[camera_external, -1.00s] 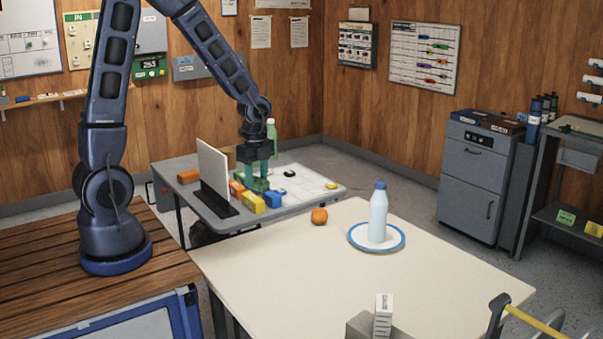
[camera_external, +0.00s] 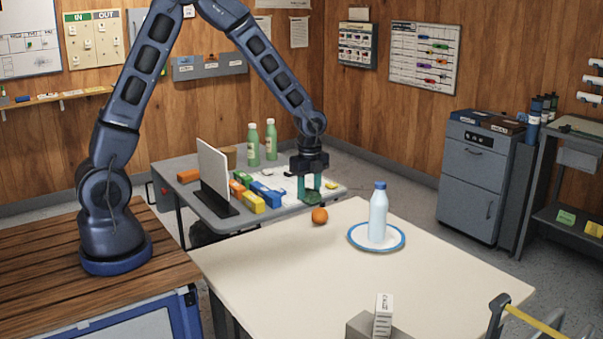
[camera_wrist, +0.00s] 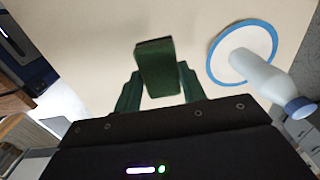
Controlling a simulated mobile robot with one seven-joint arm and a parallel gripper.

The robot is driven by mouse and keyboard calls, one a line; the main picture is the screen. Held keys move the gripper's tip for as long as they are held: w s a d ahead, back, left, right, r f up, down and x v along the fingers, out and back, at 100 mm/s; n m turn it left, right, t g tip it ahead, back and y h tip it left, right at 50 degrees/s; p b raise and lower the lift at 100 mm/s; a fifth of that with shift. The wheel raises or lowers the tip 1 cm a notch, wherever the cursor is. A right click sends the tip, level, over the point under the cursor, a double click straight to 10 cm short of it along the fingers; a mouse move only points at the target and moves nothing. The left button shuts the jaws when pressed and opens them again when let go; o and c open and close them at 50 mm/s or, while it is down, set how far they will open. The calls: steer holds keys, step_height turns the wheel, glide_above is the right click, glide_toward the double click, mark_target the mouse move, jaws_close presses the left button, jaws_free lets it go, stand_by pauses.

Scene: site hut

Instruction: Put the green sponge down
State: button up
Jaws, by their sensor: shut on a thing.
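The green sponge (camera_wrist: 157,66) is a dark green block in the wrist view, held between the fingers of my gripper (camera_wrist: 157,88). In the external view my gripper (camera_external: 309,190) points down, shut on the sponge, which is hard to make out there among the green fingers. The cream table (camera_wrist: 110,30) fills the background below the sponge in the wrist view. The sponge looks clear of any surface.
On the cream table (camera_external: 290,265) are an orange (camera_external: 319,215) and a bottle (camera_external: 378,210) on a blue-rimmed plate (camera_external: 398,243). Coloured blocks (camera_external: 253,202), a white upright panel (camera_external: 213,172) and green bottles (camera_external: 271,140) stand on the grey table (camera_external: 195,198). The cream table's middle is clear.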

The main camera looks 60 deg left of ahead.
mark_target(309, 192)
step_height(309, 192, down, 16)
steer(key=shift+r, duration=0.2)
stand_by(0.4)
steer(key=o, duration=1)
steer(key=shift+f, duration=0.1)
steer(key=shift+c, duration=0.2)
step_height(309, 192, up, 12)
steer(key=shift+r, duration=0.2)
steer(key=s+a+r+n+t, duration=0.1)
steer(key=s+a+r+n, duration=0.25)
steer(key=r, duration=0.35)
steer(key=s+a+r+n+t, duration=0.1)
steer(key=s+a+r+n, duration=0.1)
steer(key=s+r, duration=0.45)
steer(key=s+a+r+n, duration=0.2)
steer(key=r+n, duration=0.1)
steer(key=r, duration=0.6)
steer(key=s+a+r+n+t, duration=0.1)
steer(key=s+r+n, duration=0.3)
steer(key=s, duration=0.6)
steer(key=s+a+r+n+t, duration=0.1)
steer(key=s+a+r+n, duration=0.2)
steer(key=s, duration=0.7)
steer(key=shift+a+r+n+t, duration=0.3)
steer(key=shift+r+n, duration=0.65)
steer(key=shift+n, duration=0.3)
